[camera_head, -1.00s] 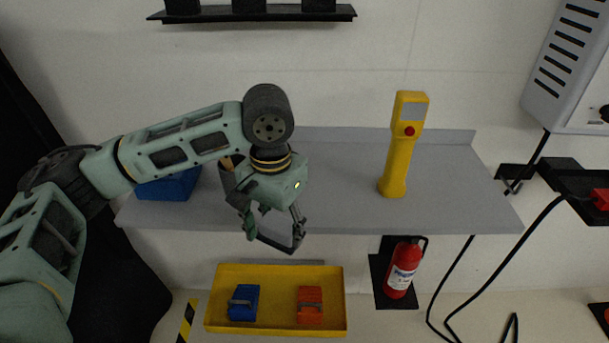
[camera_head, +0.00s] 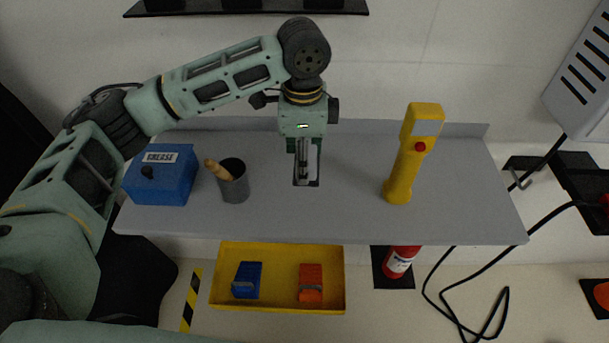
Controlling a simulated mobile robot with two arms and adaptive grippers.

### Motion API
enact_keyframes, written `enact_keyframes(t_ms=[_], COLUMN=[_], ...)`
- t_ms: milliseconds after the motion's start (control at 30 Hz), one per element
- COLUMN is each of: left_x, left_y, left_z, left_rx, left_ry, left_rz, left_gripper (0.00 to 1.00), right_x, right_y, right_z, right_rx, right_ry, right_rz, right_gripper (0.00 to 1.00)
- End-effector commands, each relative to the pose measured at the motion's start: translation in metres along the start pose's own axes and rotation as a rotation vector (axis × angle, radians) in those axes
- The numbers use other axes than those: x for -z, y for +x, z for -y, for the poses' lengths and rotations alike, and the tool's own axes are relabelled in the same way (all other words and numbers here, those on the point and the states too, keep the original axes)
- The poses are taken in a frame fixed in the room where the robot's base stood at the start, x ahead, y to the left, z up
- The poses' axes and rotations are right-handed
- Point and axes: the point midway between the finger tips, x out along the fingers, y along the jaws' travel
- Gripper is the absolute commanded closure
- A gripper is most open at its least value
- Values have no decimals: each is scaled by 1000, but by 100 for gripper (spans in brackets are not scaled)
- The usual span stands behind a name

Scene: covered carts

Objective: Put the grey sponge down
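My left gripper (camera_head: 306,176) points down over the middle of the grey bench top (camera_head: 350,215), right of the grey cup. Its fingers line up nearly along my line of sight. A pale grey patch shows inside the dark outline of the fingers; I cannot tell whether it is the grey sponge or the bench behind. I see no grey sponge lying clear anywhere else. I cannot tell whether the fingertips touch the bench. My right gripper is out of view.
A blue box marked GREASE (camera_head: 162,178) and a grey cup (camera_head: 235,187) with a wooden handle (camera_head: 218,170) stand on the left. A yellow handheld device (camera_head: 405,165) stands on the right. Below, a yellow tray (camera_head: 280,304) holds a blue and an orange item. The bench between cup and device is otherwise clear.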

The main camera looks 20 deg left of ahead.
Motion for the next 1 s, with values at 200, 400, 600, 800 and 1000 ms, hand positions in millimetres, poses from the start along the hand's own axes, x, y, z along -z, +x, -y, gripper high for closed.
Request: enact_keyframes(t_ms=[200,400,600,800,1000], left_x=[0,-1,0,0,0], left_y=[31,50,71,71,74], left_z=[0,0,0,0,0], left_rx=[0,-1,2,2,1], left_ry=[-3,-4,-4,-4,-3], left_rz=[-1,2,-1,-1,-1], left_gripper=[63,63,63,63,34], right_x=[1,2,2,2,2], right_y=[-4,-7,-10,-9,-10], right_z=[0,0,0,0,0], right_rx=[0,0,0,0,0], right_ry=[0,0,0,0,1], right_rz=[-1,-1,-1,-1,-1], right_gripper=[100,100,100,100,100])
